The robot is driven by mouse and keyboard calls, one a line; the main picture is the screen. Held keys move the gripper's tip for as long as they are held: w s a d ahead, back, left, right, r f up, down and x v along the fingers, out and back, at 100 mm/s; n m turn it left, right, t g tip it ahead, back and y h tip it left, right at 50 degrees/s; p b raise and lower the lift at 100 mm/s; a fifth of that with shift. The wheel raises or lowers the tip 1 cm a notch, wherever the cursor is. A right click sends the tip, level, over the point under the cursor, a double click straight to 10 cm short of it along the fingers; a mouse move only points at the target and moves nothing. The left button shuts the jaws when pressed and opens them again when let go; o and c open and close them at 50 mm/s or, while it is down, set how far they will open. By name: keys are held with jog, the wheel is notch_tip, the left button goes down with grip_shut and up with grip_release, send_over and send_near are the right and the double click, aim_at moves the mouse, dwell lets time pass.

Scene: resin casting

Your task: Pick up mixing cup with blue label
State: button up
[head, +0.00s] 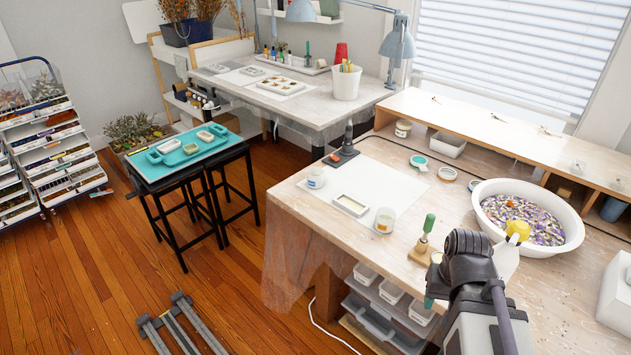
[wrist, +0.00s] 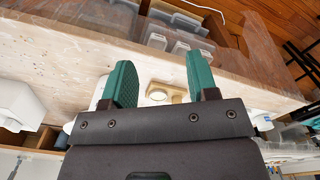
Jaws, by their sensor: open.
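The mixing cup with the blue label (head: 316,178) stands upright on the workbench, at the left end of a white sheet. A similar clear cup with a yellow label (head: 384,220) stands at the sheet's right corner. In the wrist view, a cup with a bluish band (wrist: 262,122) shows at the right, partly hidden behind my gripper's body. My gripper (wrist: 160,62) is open with two green fingers apart and nothing held between them.
A white tray mold (head: 350,205) lies between the cups. A white basin (head: 575,222) of purple flowers is at the right. A dark stand (head: 346,147) is behind the blue-label cup.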

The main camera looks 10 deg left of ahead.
jog(key=shift+o, duration=0.2)
jog(key=o, duration=0.8)
